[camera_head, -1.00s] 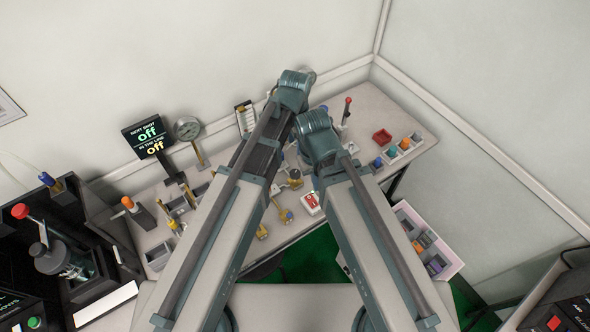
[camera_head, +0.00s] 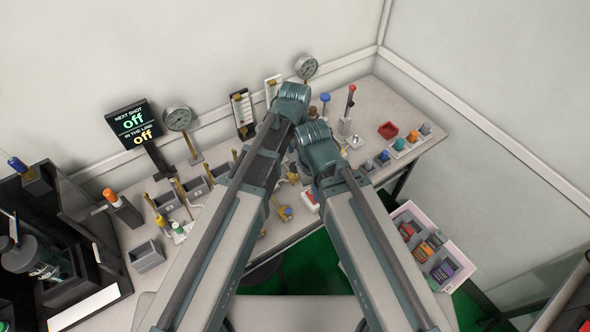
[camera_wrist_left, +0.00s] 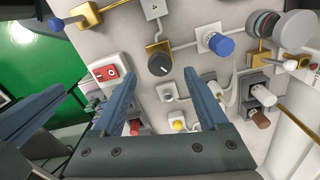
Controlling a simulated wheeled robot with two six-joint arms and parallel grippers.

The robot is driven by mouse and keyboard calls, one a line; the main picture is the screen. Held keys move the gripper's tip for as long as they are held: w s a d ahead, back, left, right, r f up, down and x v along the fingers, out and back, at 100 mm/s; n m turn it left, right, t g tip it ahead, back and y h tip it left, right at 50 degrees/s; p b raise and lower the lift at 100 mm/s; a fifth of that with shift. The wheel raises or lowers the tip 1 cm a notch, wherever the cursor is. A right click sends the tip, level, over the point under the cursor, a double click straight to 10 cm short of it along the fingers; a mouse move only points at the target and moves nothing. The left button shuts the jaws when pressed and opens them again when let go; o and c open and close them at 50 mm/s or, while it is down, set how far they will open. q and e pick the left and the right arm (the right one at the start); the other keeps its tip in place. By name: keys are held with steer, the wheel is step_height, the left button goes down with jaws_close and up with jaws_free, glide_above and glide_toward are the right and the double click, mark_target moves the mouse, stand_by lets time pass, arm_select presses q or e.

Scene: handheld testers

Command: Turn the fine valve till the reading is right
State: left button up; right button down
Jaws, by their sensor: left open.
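The wrist view shows a black knob (camera_wrist_left: 160,65) on a gold bracket and a blue knob (camera_wrist_left: 220,43) on a white body. I cannot tell which knob is the fine valve. My left gripper (camera_wrist_left: 158,74) is open and empty, its fingers apart below the black knob in the picture. In the head view, my arms hide both grippers. A dial gauge (camera_head: 179,118) stands on a post at the left, and a second gauge (camera_head: 306,67) stands at the back. Their readings are too small to tell. A black display (camera_head: 133,123) reads "NEXT SHOT off, IN THE LINE off".
Red-and-white switch box (camera_wrist_left: 106,72) beside the black knob in the wrist view. Several grey bins (camera_head: 147,256) and tools stand at the bench's left. A pink-white crate (camera_head: 445,240) stands below the bench's right side.

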mark_target(295, 166)
arm_select(q)
step_height(295, 166, down, 4)
steer(key=b, duration=0.3)
arm_select(e)
step_height(295, 166, down, 4)
steer(key=shift+f, duration=0.1)
arm_select(q)
steer(key=shift+c, duration=0.3)
jaws_close()
